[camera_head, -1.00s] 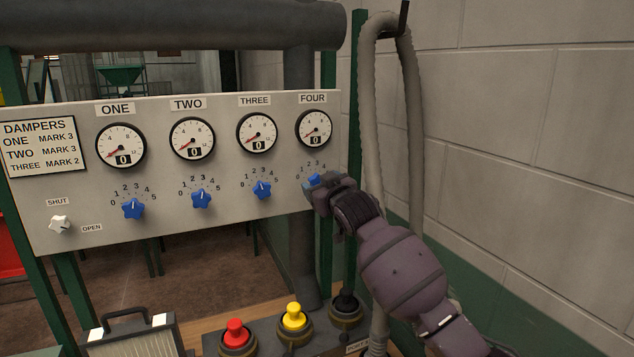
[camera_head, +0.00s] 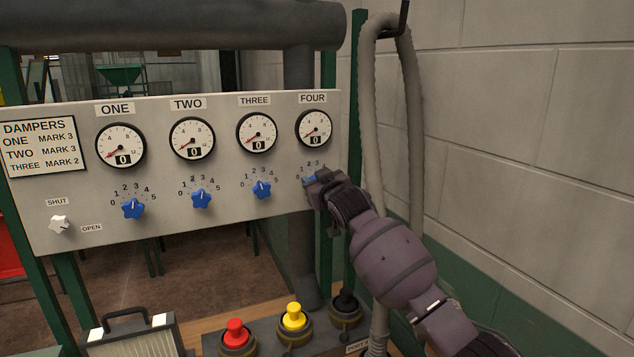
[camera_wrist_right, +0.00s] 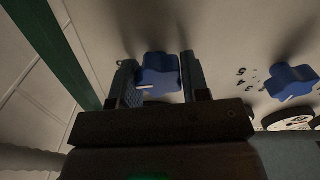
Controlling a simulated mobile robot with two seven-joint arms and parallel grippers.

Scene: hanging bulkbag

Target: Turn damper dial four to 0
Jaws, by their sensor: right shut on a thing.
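Damper dial four, a blue star-shaped knob (camera_head: 308,181), is at the right end of the grey panel (camera_head: 240,222), mostly hidden by my right gripper (camera_head: 313,183). In the right wrist view, the fingers of the gripper (camera_wrist_right: 160,80) lie on both sides of the knob (camera_wrist_right: 158,72), shut on it. A white pointer line shows on its edge. Only part of dial four's number scale shows, and its pointer setting cannot be read in the head view. The gauge under FOUR (camera_head: 314,129) reads 0. My left gripper is not in view.
Blue dials three (camera_head: 262,189), two (camera_head: 201,198) and one (camera_head: 133,209) sit to the left. A white shut/open knob (camera_head: 59,224) is at the far left. A grey hose (camera_head: 371,110) hangs right of the panel.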

